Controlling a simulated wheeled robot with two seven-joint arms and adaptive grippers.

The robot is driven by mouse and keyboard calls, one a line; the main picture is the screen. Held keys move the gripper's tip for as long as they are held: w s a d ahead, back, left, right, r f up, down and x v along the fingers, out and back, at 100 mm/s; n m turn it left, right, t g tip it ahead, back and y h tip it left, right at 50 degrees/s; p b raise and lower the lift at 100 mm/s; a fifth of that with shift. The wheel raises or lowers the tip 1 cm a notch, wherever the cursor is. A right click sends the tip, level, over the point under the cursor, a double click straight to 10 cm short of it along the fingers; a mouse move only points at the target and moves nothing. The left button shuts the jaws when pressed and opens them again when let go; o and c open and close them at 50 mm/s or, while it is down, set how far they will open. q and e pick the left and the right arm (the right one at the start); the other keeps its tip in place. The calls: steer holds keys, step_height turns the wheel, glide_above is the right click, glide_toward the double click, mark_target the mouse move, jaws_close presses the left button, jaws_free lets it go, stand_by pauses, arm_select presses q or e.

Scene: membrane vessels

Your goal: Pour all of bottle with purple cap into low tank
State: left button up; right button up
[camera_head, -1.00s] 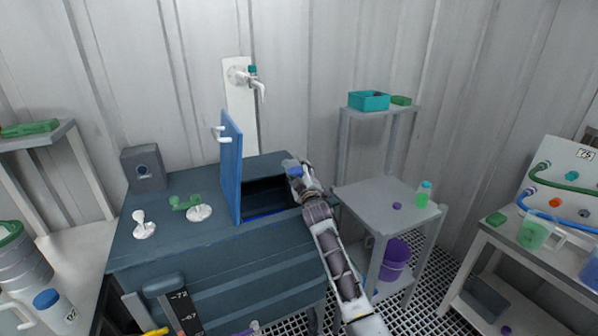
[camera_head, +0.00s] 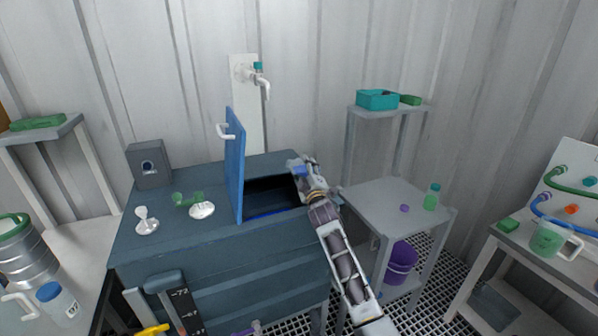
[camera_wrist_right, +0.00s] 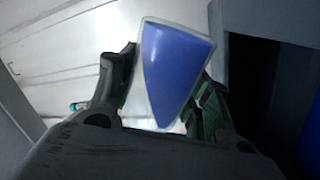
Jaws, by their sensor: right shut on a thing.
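My right gripper (camera_head: 308,166) is shut on a clear bottle (camera_wrist_right: 177,70) with blue content, held at the right edge of the tank opening. In the head view only a small blue patch of the bottle (camera_head: 298,169) shows; in the right wrist view it sits between the two fingers. Its mouth is hard to make out. The dark blue-grey tank (camera_head: 225,262) has its blue lid (camera_head: 235,165) standing open at the left of the dark opening (camera_head: 272,194). A loose purple cap (camera_head: 404,208) lies on the grey side table. My left gripper is not in view.
A bottle with green content (camera_head: 431,198) stands on the grey side table (camera_head: 375,196), with a purple bucket (camera_head: 401,262) below. A tap (camera_head: 263,84) hangs on the wall behind the tank. White fittings (camera_head: 202,210) stand on the tank's left top.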

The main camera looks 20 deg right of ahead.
steer(key=shift+d, duration=0.2)
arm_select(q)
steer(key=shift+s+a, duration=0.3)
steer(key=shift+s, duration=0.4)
arm_select(e)
steer(key=shift+n, duration=0.5)
arm_select(q)
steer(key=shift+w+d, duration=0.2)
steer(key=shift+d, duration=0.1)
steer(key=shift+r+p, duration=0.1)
steer(key=shift+p, duration=0.2)
arm_select(e)
steer(key=shift+r+n, duration=0.15)
steer(key=shift+n, duration=0.15)
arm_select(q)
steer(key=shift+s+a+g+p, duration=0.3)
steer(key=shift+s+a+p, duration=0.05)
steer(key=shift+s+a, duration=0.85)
arm_select(e)
steer(key=shift+r+n+y, duration=0.2)
steer(key=shift+n+y, duration=0.2)
steer(key=shift+n, duration=0.5)
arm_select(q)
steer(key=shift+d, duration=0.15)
